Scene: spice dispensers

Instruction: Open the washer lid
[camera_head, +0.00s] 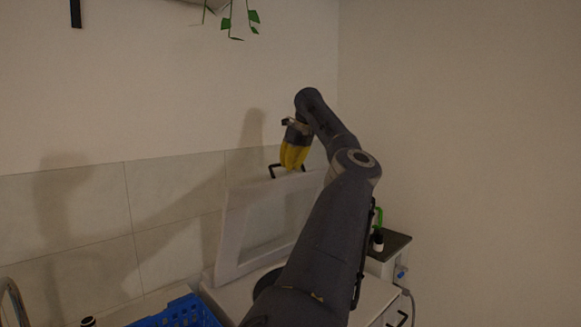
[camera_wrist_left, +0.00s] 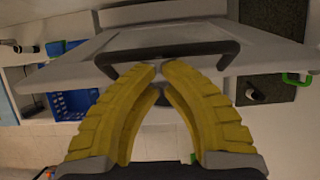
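The washer lid (camera_head: 234,234) is a pale, frame-like panel that stands raised, nearly upright, over the white washer (camera_head: 236,296). A black handle (camera_head: 272,171) sits on the lid's upper edge. In the left wrist view, the lid (camera_wrist_left: 200,37) lies beyond the fingers, with the handle (camera_wrist_left: 215,48) across it. My left gripper (camera_head: 290,166) has yellow fingers pointing down at the handle. In the wrist view, its fingertips (camera_wrist_left: 161,68) almost meet just at the handle bar; no clear grip around the bar shows. My arm hides the washer's right part. My right gripper is out of view.
A blue crate (camera_head: 178,315) stands left of the washer. A dark-topped cabinet (camera_head: 392,245) with a small bottle (camera_head: 378,241) and a green item (camera_head: 379,216) is at the right. The tiled wall (camera_head: 75,229) is close behind the lid. A plant (camera_head: 240,20) hangs above.

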